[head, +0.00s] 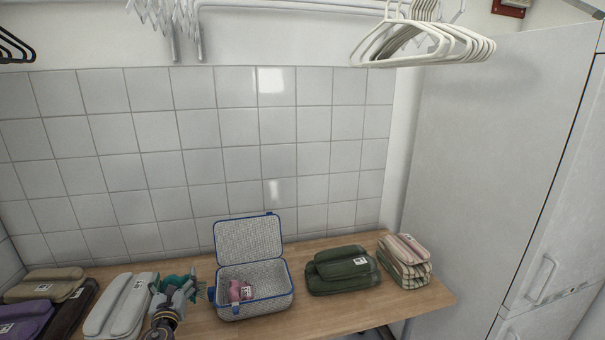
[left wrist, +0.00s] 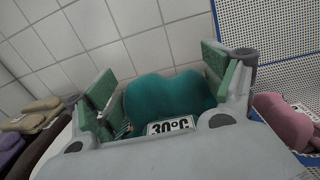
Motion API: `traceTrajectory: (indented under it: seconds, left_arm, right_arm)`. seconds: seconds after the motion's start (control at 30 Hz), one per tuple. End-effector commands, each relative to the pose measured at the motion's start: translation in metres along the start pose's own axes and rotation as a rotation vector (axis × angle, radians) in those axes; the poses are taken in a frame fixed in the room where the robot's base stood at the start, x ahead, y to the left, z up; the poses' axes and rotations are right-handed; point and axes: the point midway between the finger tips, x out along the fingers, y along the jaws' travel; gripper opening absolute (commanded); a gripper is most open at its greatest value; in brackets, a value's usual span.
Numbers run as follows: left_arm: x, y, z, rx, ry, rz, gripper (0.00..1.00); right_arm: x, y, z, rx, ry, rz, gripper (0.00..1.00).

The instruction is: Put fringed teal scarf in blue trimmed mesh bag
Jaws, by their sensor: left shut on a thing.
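The fringed teal scarf (head: 170,281) is a rounded teal bundle with a white "30°C" tag, mostly hidden by my gripper in the head view. My left gripper (head: 181,287) is shut on it; the left wrist view shows the scarf (left wrist: 166,97) between the two green-padded fingers. The blue trimmed mesh bag (head: 262,308) stands just right of the gripper, with its lid raised at the back. A pink folded item (head: 240,290) lies inside it; the bag (left wrist: 275,50) and the pink item (left wrist: 283,120) also show in the left wrist view. My right gripper is out of view.
On the wooden table (head: 408,300), a grey-white bundle (head: 120,305) lies left of the gripper, with tan (head: 45,284), purple (head: 28,322) and dark brown bundles beyond. Dark green (head: 342,270) and striped (head: 405,260) bundles lie right of the bag. White hangers (head: 425,40) hang above.

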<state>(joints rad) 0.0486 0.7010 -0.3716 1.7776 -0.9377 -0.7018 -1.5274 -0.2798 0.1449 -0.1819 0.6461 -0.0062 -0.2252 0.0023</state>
Motion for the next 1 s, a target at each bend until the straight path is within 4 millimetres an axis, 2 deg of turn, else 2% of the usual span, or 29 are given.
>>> traceTrajectory:
  seconds: [0.13, 0.37, 0.57, 0.8, 1.0]
  left_arm:
    - [-0.003, -0.01, 0.014, -0.002, -0.002, -0.027, 0.59]
    - [-0.014, -0.036, 0.042, -0.003, -0.003, -0.087, 0.59]
    - [-0.043, -0.074, 0.061, -0.005, 0.001, -0.169, 0.59]
    - [-0.089, -0.108, 0.05, -0.003, 0.004, -0.241, 0.59]
    - [-0.122, -0.122, 0.03, -0.001, 0.004, -0.27, 0.59]
  right_arm:
    - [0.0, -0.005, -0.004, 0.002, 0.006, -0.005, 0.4]
    - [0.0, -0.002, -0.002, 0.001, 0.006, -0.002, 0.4]
    - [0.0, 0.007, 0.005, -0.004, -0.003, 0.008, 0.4]
    - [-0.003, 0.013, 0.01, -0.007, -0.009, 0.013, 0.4]
    - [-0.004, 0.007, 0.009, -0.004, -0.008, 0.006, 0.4]
